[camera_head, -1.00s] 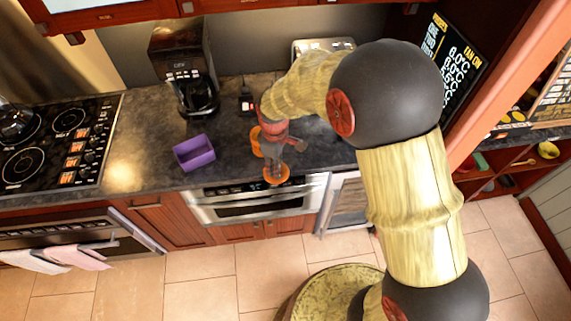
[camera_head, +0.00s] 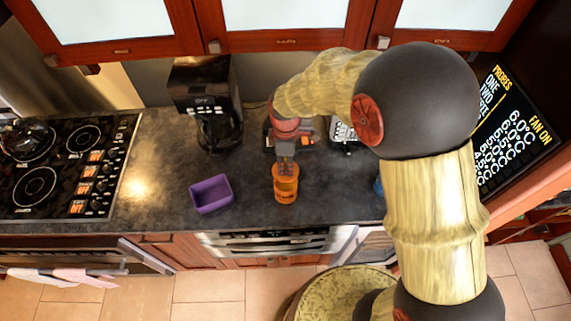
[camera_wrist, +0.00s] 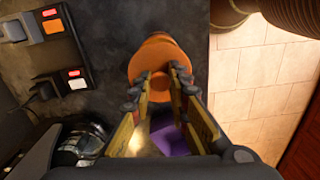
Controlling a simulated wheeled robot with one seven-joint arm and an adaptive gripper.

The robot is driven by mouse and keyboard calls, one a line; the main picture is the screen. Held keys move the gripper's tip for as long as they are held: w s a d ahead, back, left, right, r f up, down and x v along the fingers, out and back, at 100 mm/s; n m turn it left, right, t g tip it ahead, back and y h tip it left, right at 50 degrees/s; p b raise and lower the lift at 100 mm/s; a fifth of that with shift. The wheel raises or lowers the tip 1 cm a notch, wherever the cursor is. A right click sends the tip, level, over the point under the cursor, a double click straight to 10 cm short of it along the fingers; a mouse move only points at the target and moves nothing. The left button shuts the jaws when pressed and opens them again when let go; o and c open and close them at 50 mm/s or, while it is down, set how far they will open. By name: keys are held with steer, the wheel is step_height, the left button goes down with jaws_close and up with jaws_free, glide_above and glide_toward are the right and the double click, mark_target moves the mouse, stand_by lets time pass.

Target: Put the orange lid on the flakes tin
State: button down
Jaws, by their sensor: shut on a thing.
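My gripper (camera_head: 286,166) points down over the counter and is shut on the orange lid (camera_wrist: 157,88), which shows between the fingertips in the wrist view. The orange flakes tin (camera_head: 285,190) stands upright on the dark counter directly below the fingers in the head view. In the wrist view the rounded orange shape of the tin (camera_wrist: 152,52) lies just beyond the fingertips (camera_wrist: 158,78). Lid and tin overlap in both views, and the fingers hide part of them. I cannot tell whether the lid touches the tin.
A purple bin (camera_head: 211,194) stands left of the tin on the counter. A coffee maker (camera_head: 212,105) is at the back left, and the cooktop (camera_head: 65,165) is further left. The counter's front edge is close in front of the tin. Cupboards hang above the back.

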steer(key=shift+w, duration=0.1)
steer(key=shift+f+b, duration=1.8)
steer(key=shift+f, duration=1.15)
steer(key=shift+f, duration=0.45)
stand_by(0.5)
steer(key=c, duration=1.6)
jaws_free()
steer(key=shift+c, duration=0.2)
steer(key=shift+o, duration=0.3)
steer(key=o, duration=0.4)
steer(key=shift+o, duration=0.2)
steer(key=shift+r, duration=0.1)
